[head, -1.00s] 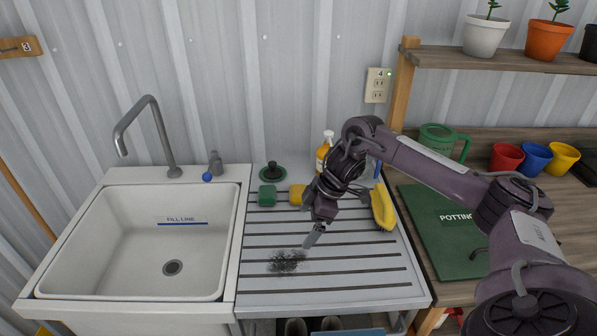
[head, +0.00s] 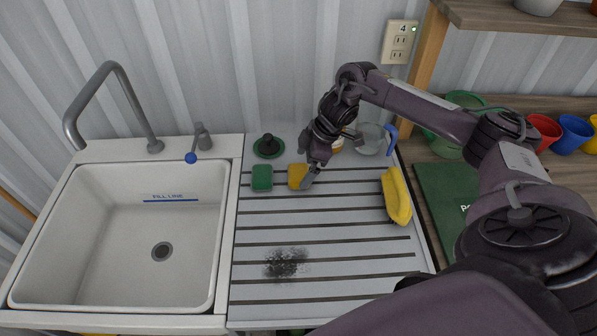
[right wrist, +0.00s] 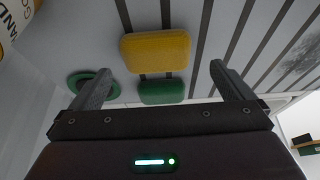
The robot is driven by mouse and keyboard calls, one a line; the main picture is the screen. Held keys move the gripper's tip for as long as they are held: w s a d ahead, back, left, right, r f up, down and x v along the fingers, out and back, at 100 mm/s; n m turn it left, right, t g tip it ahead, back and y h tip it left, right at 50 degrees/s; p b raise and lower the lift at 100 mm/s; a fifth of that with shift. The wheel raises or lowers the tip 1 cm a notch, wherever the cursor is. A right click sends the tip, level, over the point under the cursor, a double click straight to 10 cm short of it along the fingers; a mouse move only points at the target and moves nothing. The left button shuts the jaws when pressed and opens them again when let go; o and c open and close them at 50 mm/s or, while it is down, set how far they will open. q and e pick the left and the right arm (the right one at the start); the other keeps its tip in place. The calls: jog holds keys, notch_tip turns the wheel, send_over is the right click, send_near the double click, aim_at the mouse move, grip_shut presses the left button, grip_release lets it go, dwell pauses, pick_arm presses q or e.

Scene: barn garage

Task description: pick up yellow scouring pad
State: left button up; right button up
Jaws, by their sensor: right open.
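The yellow scouring pad (head: 296,176) lies on the slatted drainboard (head: 330,260), just right of a green pad (head: 262,178). My right gripper (head: 309,180) is right above and beside the yellow pad and hides its right part. In the right wrist view the yellow pad (right wrist: 156,51) lies beyond and between the two open fingers (right wrist: 163,82), apart from both, with the green pad (right wrist: 162,92) next to it. The right gripper is open and empty. My left gripper does not show.
A yellow brush (head: 396,195) lies at the drainboard's right side. A dark green round plunger-like item (head: 268,146) and a clear jug (head: 370,139) stand at the back. A dark smudge (head: 286,263) marks the board. The sink (head: 120,230) is at left.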

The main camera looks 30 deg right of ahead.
aim_at(299, 172)
jog(key=x, duration=0.2)
jog(key=shift+w+f, duration=0.2)
jog(key=shift+f, duration=0.15)
jog(key=shift+w+f, duration=0.1)
jog(key=shift+f, duration=0.25)
jog(key=c, duration=0.9)
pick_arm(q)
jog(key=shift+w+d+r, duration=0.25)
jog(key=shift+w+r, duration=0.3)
pick_arm(e)
jog(key=shift+r, duration=0.15)
